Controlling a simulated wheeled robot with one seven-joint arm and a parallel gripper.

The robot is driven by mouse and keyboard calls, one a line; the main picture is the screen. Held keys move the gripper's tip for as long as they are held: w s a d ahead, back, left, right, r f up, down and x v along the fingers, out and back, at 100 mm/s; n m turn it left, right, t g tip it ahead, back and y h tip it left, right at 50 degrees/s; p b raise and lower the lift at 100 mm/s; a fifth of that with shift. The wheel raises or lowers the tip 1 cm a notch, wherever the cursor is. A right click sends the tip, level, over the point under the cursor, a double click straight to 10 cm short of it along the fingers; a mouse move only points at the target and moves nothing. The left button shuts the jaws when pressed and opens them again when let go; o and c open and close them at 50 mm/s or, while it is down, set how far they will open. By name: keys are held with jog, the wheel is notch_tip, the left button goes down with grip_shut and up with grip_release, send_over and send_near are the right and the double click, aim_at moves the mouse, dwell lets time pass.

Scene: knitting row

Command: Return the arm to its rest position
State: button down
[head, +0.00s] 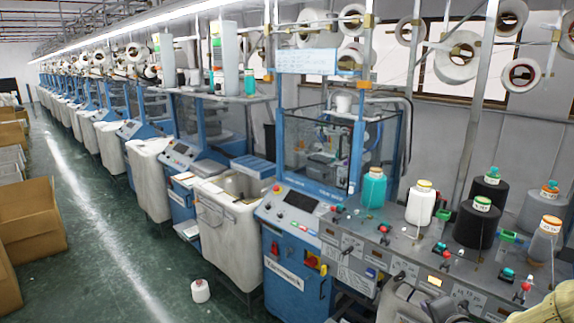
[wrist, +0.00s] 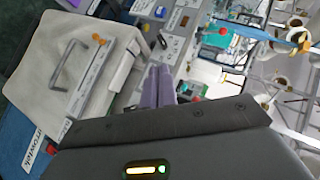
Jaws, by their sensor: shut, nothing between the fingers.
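My gripper (wrist: 159,70) shows in the wrist view as two purple-grey fingers side by side, beyond the dark wrist housing. The fingers are shut with nothing between them. They point toward a machine's control panel area and a pale bin (wrist: 90,50) with a metal handle, and seem clear of both. In the head view, parts of my arm show at the bottom right corner; the gripper itself cannot be made out there.
A knitting machine (head: 300,225) and a grey panel with a teal cone (head: 374,188), a white cone (head: 421,203) and dark cones (head: 475,225) stand close by. A white cone (head: 200,290) is on the floor. Cardboard boxes (head: 30,215) line the left; the green aisle between is open.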

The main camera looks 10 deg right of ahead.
jog(key=s+a+f+n+g+b, duration=0.1)
jog(key=a+f+n+g, duration=0.2)
jog(key=a, duration=0.4)
jog(key=s+a+f+n+g, duration=0.1)
jog(key=a+n+g, duration=0.2)
jog(key=a+n, duration=0.3)
jog(key=s+a+r+n+g+y+b, duration=0.1)
jog(key=s+a+n+g, duration=0.3)
jog(key=s+a, duration=0.6)
jog(key=a+n, duration=0.2)
jog(key=a, duration=0.1)
jog(key=shift+a+r, duration=0.15)
jog(key=shift+a, duration=0.25)
jog(key=shift+w+d, duration=0.1)
jog(key=shift+w, duration=0.05)
